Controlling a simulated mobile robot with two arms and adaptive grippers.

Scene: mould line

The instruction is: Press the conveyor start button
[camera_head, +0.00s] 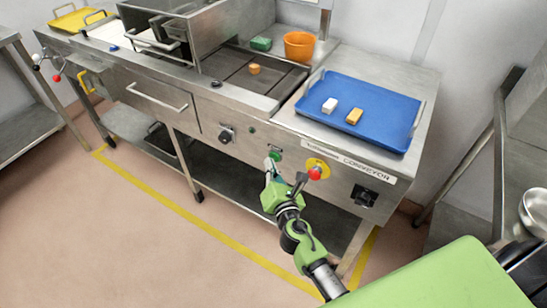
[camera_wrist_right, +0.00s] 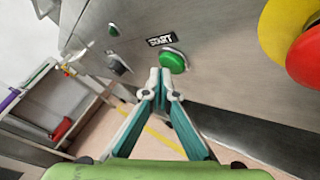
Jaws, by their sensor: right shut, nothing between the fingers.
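The green conveyor start button (camera_head: 276,155) sits on the front panel of the steel line, left of the red stop button. In the right wrist view the green button (camera_wrist_right: 173,62) is large, just below a black START label (camera_wrist_right: 161,40). My right gripper (camera_head: 269,167) is shut and empty, with its fingertips right at the panel by the button. In the right wrist view the closed fingertips (camera_wrist_right: 160,76) overlap the button's lower left edge; whether they touch it I cannot tell. My left gripper is not in view.
A red stop button (camera_head: 315,173) on a yellow base sits right of the green one. A blue tray (camera_head: 340,92) with a white and an orange block lies on top. An orange bucket (camera_head: 299,46) stands behind. A knob (camera_head: 227,134) is to the left.

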